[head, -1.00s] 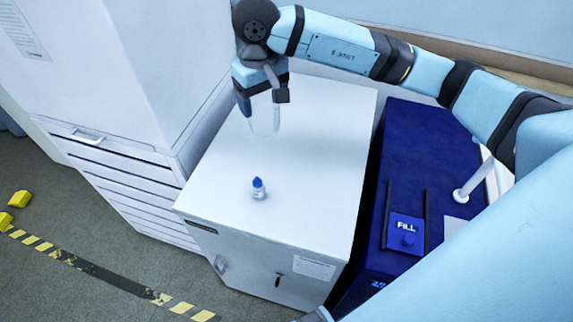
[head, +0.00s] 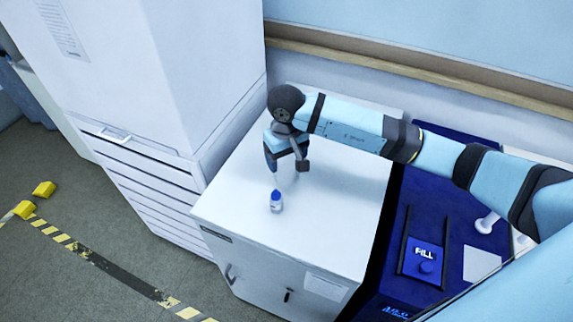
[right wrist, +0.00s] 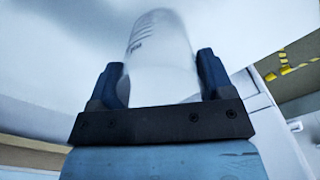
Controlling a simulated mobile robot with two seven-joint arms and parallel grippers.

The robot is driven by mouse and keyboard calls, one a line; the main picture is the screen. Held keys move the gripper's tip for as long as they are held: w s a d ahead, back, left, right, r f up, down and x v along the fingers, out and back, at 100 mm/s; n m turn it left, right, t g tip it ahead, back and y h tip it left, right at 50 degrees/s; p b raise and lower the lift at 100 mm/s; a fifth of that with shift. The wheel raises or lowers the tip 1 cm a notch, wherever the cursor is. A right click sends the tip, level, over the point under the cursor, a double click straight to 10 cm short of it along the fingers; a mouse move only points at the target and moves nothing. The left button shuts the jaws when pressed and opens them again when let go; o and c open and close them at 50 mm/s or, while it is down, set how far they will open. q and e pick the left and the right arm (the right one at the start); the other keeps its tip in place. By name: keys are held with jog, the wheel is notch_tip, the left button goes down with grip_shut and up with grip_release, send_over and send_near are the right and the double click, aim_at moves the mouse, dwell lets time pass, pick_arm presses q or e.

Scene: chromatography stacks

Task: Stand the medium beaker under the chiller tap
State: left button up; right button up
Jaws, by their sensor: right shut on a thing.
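My right gripper (head: 287,163) is over the white cabinet top, behind the small bottle. It is shut on a clear, see-through beaker (right wrist: 160,55), which stands between its two fingers in the right wrist view, with grey printed marks on its wall. In the head view the beaker is faint and partly hidden by the gripper; I cannot tell whether it touches the cabinet top. The dark blue machine (head: 459,205) with a FILL panel (head: 423,258) between two black uprights is to the right; I cannot make out a tap on it. My left gripper is not in view.
A small white bottle with a blue cap (head: 276,203) stands on the white cabinet (head: 335,215), just in front of my right gripper. A tall white unit (head: 165,80) rises on the left. A white post (head: 487,223) stands on the right. The cabinet's front right top is clear.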

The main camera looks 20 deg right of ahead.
jog(key=shift+f, duration=1.85)
jog(key=shift+f, duration=0.1)
jog(key=shift+f, duration=0.1)
jog(key=o, duration=0.9)
jog(key=shift+o, duration=0.2)
